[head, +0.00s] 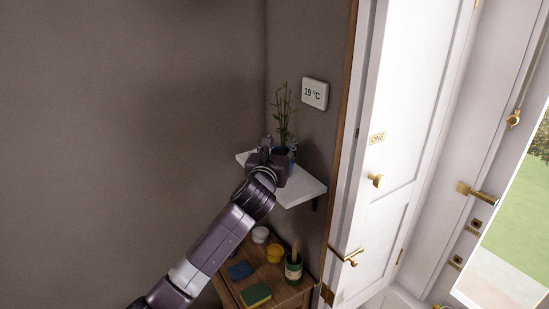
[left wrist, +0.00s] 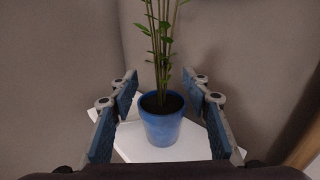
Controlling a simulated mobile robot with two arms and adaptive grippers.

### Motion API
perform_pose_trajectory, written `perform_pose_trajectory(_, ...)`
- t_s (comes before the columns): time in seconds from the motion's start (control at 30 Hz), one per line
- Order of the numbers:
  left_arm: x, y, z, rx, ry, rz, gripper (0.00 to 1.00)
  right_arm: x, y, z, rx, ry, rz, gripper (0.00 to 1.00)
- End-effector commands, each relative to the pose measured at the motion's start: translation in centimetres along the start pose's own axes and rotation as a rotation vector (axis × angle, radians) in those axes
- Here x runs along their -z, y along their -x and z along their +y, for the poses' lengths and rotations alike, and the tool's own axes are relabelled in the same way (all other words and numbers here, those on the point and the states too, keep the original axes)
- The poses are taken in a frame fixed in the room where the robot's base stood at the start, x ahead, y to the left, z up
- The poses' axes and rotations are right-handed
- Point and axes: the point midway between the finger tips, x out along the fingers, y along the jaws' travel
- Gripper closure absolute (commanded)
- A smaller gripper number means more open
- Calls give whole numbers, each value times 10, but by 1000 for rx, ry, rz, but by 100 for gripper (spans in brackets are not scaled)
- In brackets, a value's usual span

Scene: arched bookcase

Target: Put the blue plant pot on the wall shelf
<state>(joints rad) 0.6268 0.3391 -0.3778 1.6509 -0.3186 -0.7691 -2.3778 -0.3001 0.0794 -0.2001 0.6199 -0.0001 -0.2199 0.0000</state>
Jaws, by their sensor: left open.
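The blue plant pot (left wrist: 161,127) stands upright on the white wall shelf (left wrist: 133,150), with a tall green plant in it. In the head view the plant (head: 284,112) rises above the shelf (head: 304,190), and the pot is mostly hidden behind my gripper. My left gripper (head: 280,143) is at the pot; in the left wrist view its two fingers (left wrist: 160,93) are spread on either side, with gaps between them and the pot. My right gripper is not in view.
Below the shelf, a wooden cabinet (head: 275,277) bears a green jar (head: 293,270), a yellow pot (head: 274,253), a white pot (head: 260,234) and sponges (head: 256,294). A thermostat (head: 315,93) hangs above the shelf. White doors (head: 415,150) stand at right.

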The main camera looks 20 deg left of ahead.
Motion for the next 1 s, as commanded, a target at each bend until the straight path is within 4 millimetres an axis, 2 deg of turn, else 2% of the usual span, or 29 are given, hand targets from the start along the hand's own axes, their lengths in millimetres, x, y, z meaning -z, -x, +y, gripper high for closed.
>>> perform_pose_trajectory(0.3,2,53,0,1,-2,-1,56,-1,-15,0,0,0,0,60)
perform_pose_trajectory(0.5,1,75,0,1,-2,0,56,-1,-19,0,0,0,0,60)
perform_pose_trajectory(0.7,0,83,0,1,-1,0,56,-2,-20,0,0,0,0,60)
perform_pose_trajectory(1.0,0,83,0,0,0,0,56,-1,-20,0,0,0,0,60)
